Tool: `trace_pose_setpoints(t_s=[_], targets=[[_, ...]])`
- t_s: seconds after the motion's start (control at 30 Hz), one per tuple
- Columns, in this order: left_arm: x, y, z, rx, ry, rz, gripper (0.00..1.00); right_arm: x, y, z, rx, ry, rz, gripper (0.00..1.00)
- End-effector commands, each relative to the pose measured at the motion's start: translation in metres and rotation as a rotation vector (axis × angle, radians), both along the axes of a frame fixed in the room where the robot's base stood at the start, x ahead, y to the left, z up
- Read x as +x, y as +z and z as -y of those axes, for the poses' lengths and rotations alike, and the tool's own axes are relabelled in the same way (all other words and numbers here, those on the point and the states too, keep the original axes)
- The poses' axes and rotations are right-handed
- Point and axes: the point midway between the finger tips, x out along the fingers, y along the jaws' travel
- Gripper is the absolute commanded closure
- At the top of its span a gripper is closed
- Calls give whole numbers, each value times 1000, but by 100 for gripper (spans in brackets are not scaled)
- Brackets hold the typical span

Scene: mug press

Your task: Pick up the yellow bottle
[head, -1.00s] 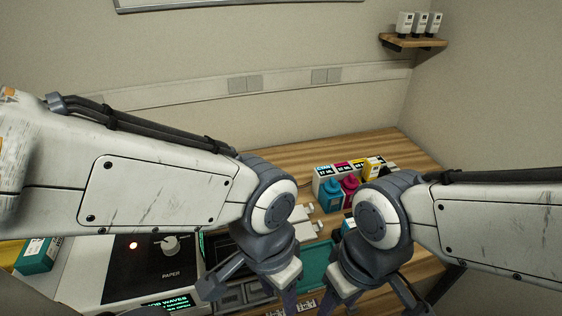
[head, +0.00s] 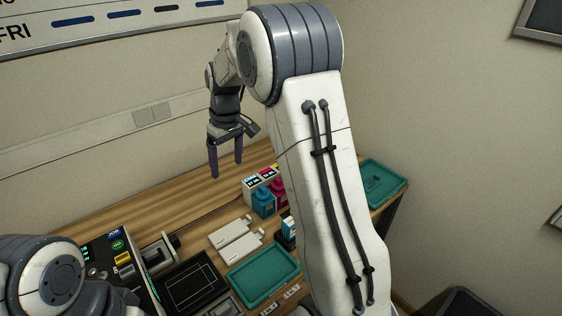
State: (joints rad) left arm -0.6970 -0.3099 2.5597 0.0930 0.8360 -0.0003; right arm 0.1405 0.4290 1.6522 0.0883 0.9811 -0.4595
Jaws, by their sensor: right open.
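I cannot make out the yellow bottle; my right arm covers the place beside the other bottles. A cyan bottle (head: 263,203) and a magenta bottle (head: 277,189) stand in front of a rack with coloured labels (head: 251,184) on the wooden table. My right gripper (head: 226,170) is open and empty, pointing down above the back of the table, left of the bottles and apart from them. My left arm shows only at the lower left; its gripper is out of view.
A teal tray (head: 262,275) lies in front of the bottles, with white flat pieces (head: 236,239) left of it. Another teal tray (head: 384,183) is at the right end. A machine with buttons (head: 118,245) stands at the left. The back left table is clear.

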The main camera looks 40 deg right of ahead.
Motion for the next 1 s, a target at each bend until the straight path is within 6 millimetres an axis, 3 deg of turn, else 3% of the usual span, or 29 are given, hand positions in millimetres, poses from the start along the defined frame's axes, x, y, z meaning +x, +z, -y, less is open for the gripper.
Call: trace_pose_setpoints(t_s=[0.03,0.1,0.2,0.33,0.5,0.7,0.87,1.0], targets=[[0,11,0,0,0,0,50,18,-2,54,-3,-59,-1,15],[0,16,0,0,0,0,50,31,-10,113,-10,-103,6,15],[0,22,0,0,0,0,50,34,-21,182,-19,-153,15,15],[0,26,0,0,0,0,50,29,-32,235,-27,-188,20,15],[0,31,0,1,0,-1,50,28,-50,252,-29,-195,19,15],[0,38,0,0,1,0,50,32,-79,251,-29,-195,19,15],[0,42,0,0,1,0,50,34,-90,250,-31,-195,21,15],[0,55,0,0,1,0,50,38,-105,247,-29,-195,18,15]])
